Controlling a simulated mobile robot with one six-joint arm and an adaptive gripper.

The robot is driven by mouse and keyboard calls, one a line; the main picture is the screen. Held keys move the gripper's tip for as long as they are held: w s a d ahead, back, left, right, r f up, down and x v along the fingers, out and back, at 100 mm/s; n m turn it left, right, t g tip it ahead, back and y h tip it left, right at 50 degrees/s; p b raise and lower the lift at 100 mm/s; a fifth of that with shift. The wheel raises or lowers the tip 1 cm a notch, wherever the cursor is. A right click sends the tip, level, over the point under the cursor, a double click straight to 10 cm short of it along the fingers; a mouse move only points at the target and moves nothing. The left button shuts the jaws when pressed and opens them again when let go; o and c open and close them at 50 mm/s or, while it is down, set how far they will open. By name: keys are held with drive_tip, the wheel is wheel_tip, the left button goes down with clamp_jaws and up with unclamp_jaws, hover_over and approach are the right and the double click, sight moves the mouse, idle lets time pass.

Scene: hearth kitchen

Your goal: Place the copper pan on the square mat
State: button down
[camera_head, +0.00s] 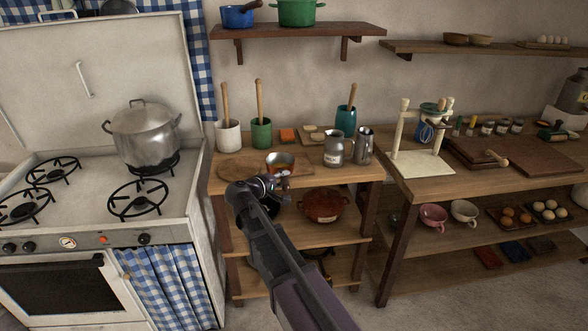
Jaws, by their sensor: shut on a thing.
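A small metal pan (280,160) with a copper-orange tint inside shows just beyond my gripper (277,181), over the left worktop. It looks like the copper pan. My gripper is shut on it; the grip itself is small and partly hidden by my wrist. I cannot tell whether the pan touches the worktop. I cannot single out the square mat for certain. A small orange-red square (288,135) lies at the back of the left worktop. A pale square slab (422,172) lies on the right table under a wooden stand.
A wooden board (236,169) lies left of the pan. Utensil crocks (228,135) stand behind it, and metal jugs (334,150) to the right. A reddish-brown pot (323,206) sits on the shelf below. The stove with a big pot (144,137) is at left.

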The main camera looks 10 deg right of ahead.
sight(293, 164)
drive_tip(key=w+d, duration=0.1)
drive_tip(key=w, duration=0.2)
drive_tip(key=w+d, duration=0.1)
drive_tip(key=w, duration=0.2)
drive_tip(key=w+d+f+b, duration=0.1)
drive_tip(key=w+d, duration=0.1)
drive_tip(key=w, duration=0.1)
drive_tip(key=shift+w+d, duration=0.1)
drive_tip(key=shift+w, duration=0.25)
drive_tip(key=shift+w+d, duration=0.1)
drive_tip(key=shift+w, duration=0.2)
drive_tip(key=shift+w+d+f, duration=0.1)
drive_tip(key=shift+w+d, duration=0.1)
drive_tip(key=shift+w, duration=0.3)
drive_tip(key=shift+w+d+f, duration=0.1)
drive_tip(key=shift+w+d, duration=0.05)
drive_tip(key=shift+w, duration=0.3)
drive_tip(key=shift+f+b, duration=0.9)
drive_tip(key=shift+b, duration=0.15)
drive_tip(key=shift+f+b, duration=0.8)
drive_tip(key=shift+f, duration=0.1)
drive_tip(key=shift+c, duration=2.3)
unclamp_jaws()
drive_tip(key=shift+r, duration=0.2)
